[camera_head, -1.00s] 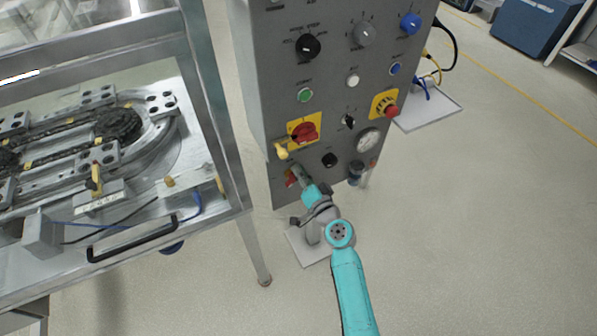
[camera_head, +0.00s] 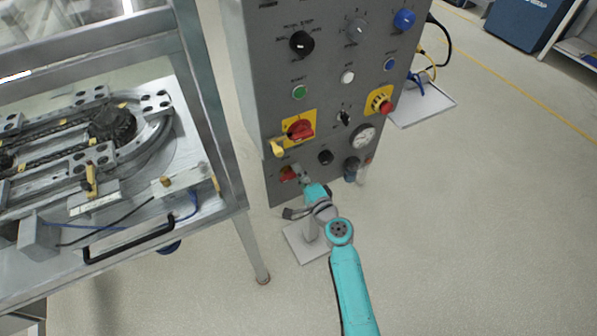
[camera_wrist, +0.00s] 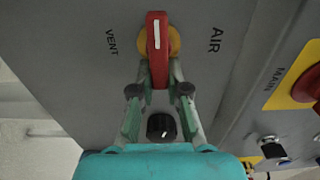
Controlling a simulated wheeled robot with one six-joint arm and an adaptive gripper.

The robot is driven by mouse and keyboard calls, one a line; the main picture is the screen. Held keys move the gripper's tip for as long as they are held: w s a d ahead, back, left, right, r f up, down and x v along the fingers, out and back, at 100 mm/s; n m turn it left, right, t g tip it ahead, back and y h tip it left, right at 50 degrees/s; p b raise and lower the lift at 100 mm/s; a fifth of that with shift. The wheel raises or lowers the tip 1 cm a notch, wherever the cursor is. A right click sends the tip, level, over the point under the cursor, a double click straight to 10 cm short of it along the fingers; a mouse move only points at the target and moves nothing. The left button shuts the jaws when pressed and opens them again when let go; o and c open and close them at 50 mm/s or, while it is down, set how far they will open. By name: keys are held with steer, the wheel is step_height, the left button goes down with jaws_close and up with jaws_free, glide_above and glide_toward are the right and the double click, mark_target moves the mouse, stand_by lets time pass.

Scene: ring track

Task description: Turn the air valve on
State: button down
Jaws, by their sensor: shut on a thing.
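The air valve is low on the grey panel's front. Its red handle (camera_head: 288,174) shows at the left of my gripper (camera_head: 303,179) in the head view. In the wrist view the red handle (camera_wrist: 157,48) has a white stripe and sits over a yellow round base (camera_wrist: 173,42). The handle stands upright in that picture, between the label VENT (camera_wrist: 111,42) and the label AIR (camera_wrist: 215,40). My gripper (camera_wrist: 159,82) is shut on the handle's near end, with a finger at each side. The fingertips partly hide that end.
A red rotary switch (camera_head: 300,129) on a yellow plate and a yellow padlock-like part (camera_head: 277,148) are just above. A black knob (camera_head: 326,157) and a gauge (camera_head: 364,134) are to the right. A metal-framed track table (camera_head: 228,150) stands close at left.

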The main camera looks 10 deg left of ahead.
stand_by(0.4)
steer(key=c, duration=1.1)
jaws_free()
steer(key=shift+c, duration=0.2)
steer(key=v, duration=1.2)
steer(key=shift+f, duration=0.1)
